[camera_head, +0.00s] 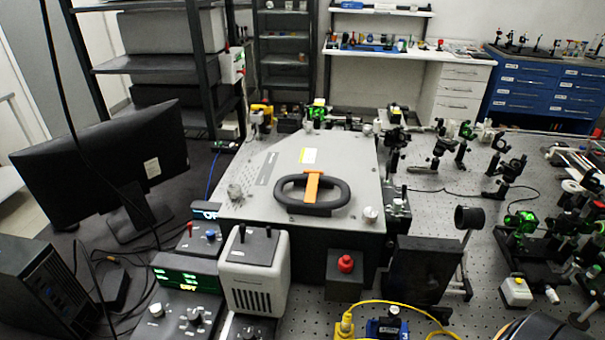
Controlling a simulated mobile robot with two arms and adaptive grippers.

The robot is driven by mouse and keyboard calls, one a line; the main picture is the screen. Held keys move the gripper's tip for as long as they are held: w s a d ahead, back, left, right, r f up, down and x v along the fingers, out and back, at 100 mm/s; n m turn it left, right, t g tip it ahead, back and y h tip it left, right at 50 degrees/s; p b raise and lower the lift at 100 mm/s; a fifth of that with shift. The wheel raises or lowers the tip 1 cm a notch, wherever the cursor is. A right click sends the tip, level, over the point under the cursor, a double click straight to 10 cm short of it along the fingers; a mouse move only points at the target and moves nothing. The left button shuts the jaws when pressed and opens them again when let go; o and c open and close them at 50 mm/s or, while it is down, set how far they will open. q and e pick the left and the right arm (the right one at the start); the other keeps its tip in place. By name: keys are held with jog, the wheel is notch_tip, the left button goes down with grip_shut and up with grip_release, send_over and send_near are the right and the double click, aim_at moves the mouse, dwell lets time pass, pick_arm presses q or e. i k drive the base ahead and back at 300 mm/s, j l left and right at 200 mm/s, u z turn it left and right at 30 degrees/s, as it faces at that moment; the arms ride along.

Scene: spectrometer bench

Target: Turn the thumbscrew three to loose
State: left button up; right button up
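The grey spectrometer box (290,180) stands mid-bench with its lid on. Silvery thumbscrew knobs sit near the lid's corners: one at the front left (235,192), one at the front right (371,214), one at the back right (368,130) and one at the back left (308,126). I see no number on them, so I cannot tell which is three. Whether each is tight or loose does not show. A black handle (338,203) with an orange latch (312,187) lies on the lid's front half. Neither gripper is in view.
A white device (256,272), a control box with green displays (186,275) and a red button box (345,275) crowd the front. A monitor (105,155) stands left. Optics mounts (468,220) fill the right side. The space above the lid is clear.

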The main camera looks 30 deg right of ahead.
aim_at(233, 191)
jog(key=k+l+z, duration=0.15)
jog(key=z, duration=0.2)
jog(key=k+l+z, duration=0.15)
jog(key=z, duration=0.2)
jog(key=k+l+z, duration=0.2)
jog(key=z, duration=0.15)
